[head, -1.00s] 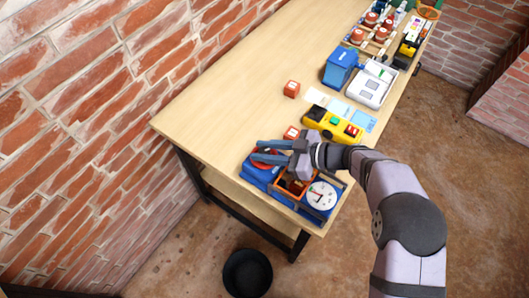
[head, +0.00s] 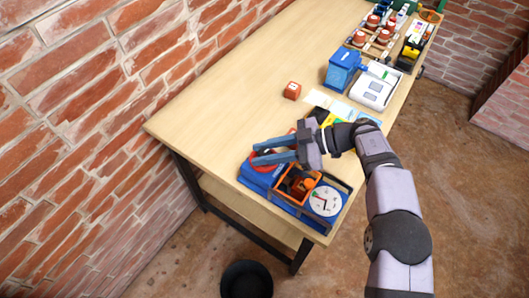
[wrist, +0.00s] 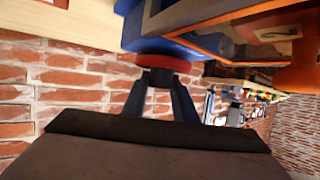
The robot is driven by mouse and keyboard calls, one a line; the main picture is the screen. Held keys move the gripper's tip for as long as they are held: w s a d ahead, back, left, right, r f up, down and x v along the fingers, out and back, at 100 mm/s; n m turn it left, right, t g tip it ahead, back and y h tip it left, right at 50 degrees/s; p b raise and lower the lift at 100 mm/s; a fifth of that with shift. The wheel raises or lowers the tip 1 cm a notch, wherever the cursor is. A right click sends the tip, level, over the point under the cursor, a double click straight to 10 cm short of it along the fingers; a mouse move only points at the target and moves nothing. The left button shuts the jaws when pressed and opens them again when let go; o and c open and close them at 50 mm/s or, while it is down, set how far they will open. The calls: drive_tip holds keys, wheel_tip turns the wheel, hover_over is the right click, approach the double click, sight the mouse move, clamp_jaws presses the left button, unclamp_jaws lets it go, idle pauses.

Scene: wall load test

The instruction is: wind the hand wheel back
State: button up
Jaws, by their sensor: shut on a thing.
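The blue wall load tester (head: 262,178) lies at the near end of the table. Its red hand wheel (head: 264,161) is at the left end, largely covered by my gripper (head: 256,155) in the head view. In the wrist view the red wheel (wrist: 165,62) is at the tips of my gripper (wrist: 161,80). Its fingers are closed in on the wheel's middle, where a dark part shows between them. An orange frame (head: 280,190) with orange and dark parts sits mid-tester. A white round dial (head: 325,201) with a dark pointer and a red mark is at the right end.
A red block (head: 292,91) stands on the table beyond my gripper. A yellow button box (head: 329,119) is partly hidden by my arm. Blue and white devices (head: 341,70) stand farther back. Bare tabletop (head: 215,110) lies to the left. A black bucket (head: 246,279) stands on the floor.

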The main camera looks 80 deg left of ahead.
drive_tip(key=o, duration=1)
drive_tip(key=shift+s, duration=0.1)
drive_tip(key=shift+o, duration=0.2)
drive_tip(key=shift+w+r, duration=0.1)
drive_tip(key=shift+w, duration=0.35)
drive_tip(key=b+v, duration=0.2)
drive_tip(key=v, duration=0.4)
drive_tip(key=shift+w+d+r, duration=0.2)
